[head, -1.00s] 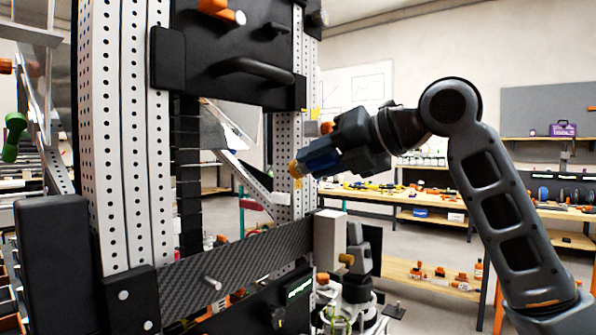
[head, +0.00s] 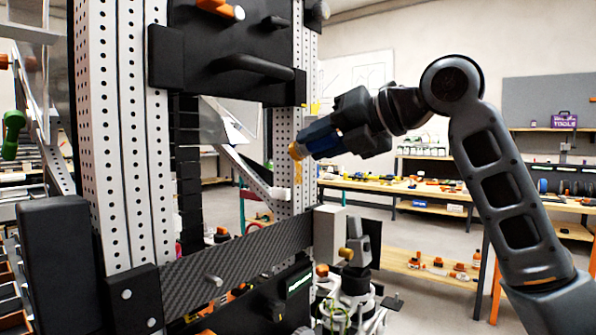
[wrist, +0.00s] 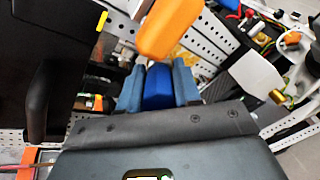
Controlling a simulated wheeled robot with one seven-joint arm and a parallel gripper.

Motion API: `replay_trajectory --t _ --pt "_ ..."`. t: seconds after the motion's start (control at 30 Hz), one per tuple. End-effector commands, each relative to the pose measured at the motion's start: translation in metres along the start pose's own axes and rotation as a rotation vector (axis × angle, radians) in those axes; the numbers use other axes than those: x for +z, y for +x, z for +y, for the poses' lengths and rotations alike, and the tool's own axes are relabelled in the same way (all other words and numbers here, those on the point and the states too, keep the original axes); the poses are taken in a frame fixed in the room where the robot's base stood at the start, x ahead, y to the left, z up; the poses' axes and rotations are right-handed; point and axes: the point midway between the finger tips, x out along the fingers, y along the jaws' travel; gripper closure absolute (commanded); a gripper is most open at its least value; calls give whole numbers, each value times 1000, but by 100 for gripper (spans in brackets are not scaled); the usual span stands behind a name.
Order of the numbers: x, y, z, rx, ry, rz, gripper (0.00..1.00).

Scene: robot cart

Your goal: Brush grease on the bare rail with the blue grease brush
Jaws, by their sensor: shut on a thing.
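My gripper (head: 328,136) is shut on the blue grease brush (head: 318,144), which points left and slightly down in the head view. The brush's orange-yellow tip (head: 296,151) is in front of the perforated pale rail (head: 284,192); I cannot tell whether it touches. A yellow streak (head: 298,172) shows on the rail just below the tip. In the wrist view the blue handle (wrist: 158,88) sits between the two blue-grey fingers, and the large orange brush head (wrist: 170,28) covers part of the perforated metal behind it.
A black panel with a handle (head: 253,68) is left of the brush. A dark patterned crossbar (head: 240,252) and a pale block (head: 329,232) lie below. Another perforated upright (head: 120,140) stands at left. Workbenches (head: 440,189) are at the back right, with open floor before them.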

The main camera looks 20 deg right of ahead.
Motion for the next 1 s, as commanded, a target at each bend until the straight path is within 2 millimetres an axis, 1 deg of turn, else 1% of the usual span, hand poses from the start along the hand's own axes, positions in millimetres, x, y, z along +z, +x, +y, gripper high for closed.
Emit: replay_trajectory --t 0.03,0.33,0.77,1.0 --pt "-6 3 -6 0 1 1 100" --pt "-26 13 -26 -1 1 1 100" --pt "-28 14 -27 0 0 0 100" --pt "-41 21 -40 0 0 0 100"
